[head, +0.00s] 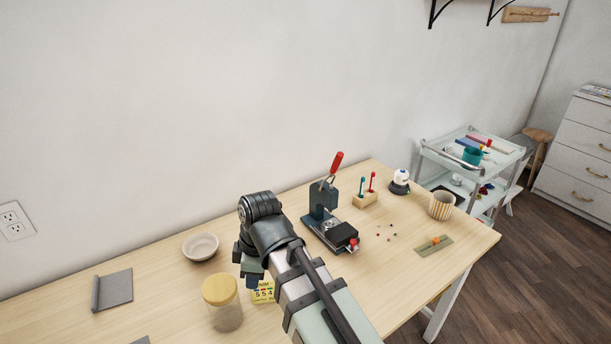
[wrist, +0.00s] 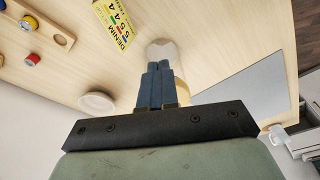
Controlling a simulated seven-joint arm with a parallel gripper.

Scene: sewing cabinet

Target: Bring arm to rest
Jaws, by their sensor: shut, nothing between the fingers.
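My gripper shows in the wrist view (wrist: 157,86), with its two dark blue fingers together and nothing between them. In the head view my arm reaches over the table from the lower right, and the gripper is mostly hidden behind the wrist links. The gripper is above the wooden table (head: 390,285), near a glass jar with a wooden lid (head: 221,290). In the wrist view the jar (wrist: 165,50) is partly hidden behind the fingertips. I cannot tell the exact gap between them.
A white bowl (head: 200,246) lies left of my arm, and a yellow denim card (head: 263,291) lies beside the jar. A press with a red handle (head: 326,205) stands right of my arm. Grey sheets (head: 115,289) lie at left. A trolley (head: 470,165) stands beyond the table.

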